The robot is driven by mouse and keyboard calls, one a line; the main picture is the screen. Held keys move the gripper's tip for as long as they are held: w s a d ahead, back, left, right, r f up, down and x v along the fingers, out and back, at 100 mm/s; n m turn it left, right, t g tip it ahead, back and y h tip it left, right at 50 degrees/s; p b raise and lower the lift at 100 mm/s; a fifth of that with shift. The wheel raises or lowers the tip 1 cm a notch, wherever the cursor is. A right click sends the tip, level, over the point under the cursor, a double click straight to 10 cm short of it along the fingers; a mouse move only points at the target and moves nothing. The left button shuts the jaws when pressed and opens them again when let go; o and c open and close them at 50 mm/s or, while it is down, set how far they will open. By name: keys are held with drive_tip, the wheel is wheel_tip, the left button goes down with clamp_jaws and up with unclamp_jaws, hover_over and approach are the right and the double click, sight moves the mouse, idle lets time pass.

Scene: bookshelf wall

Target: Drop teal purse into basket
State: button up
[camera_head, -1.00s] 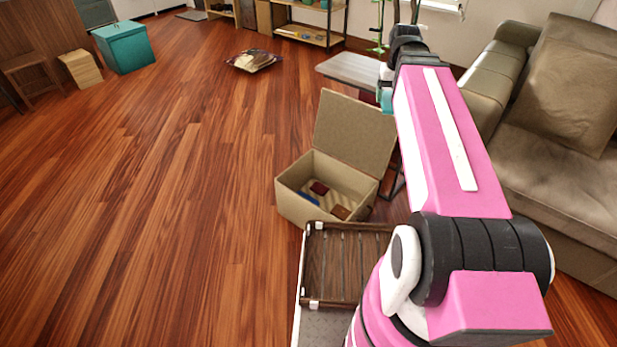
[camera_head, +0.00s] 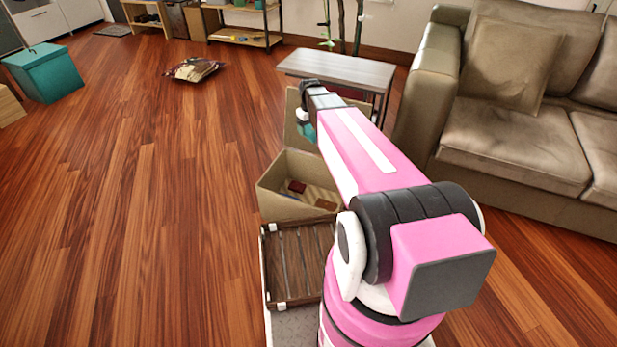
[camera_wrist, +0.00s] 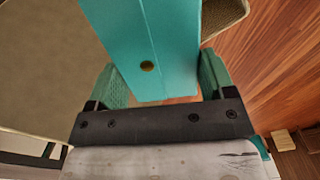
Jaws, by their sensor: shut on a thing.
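The teal purse (camera_wrist: 150,45) fills the upper middle of the wrist view, with a small gold stud on its face. My gripper (camera_wrist: 165,80) is shut on it, with a teal-green finger on each side. In the head view a small teal patch of the purse (camera_head: 306,131) shows left of my arm's far end, which hides most of my gripper. The open beige box (camera_head: 285,207), the likely basket, stands below it, with small red and brown items inside. I cannot tell the purse's exact height over the box.
A brown slatted tray (camera_head: 266,265) lies in front of the box. A grey-topped table (camera_head: 340,70) stands behind it, and a sofa (camera_head: 510,140) stands to the right. A teal bin (camera_head: 45,75) and a flat bundle (camera_head: 193,70) are on the floor.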

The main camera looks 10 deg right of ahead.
drive_tip(key=w+f+n, duration=0.3)
drive_tip(key=f, duration=2.4)
drive_tip(key=shift+w+a+f, duration=0.15)
drive_tip(key=shift+a+f, duration=0.05)
drive_tip(key=shift+f, duration=0.2)
drive_tip(key=o, duration=0.9)
drive_tip(key=shift+o, duration=0.2)
wheel_tip(320, 180, up, 11)
drive_tip(key=shift+f, duration=0.1)
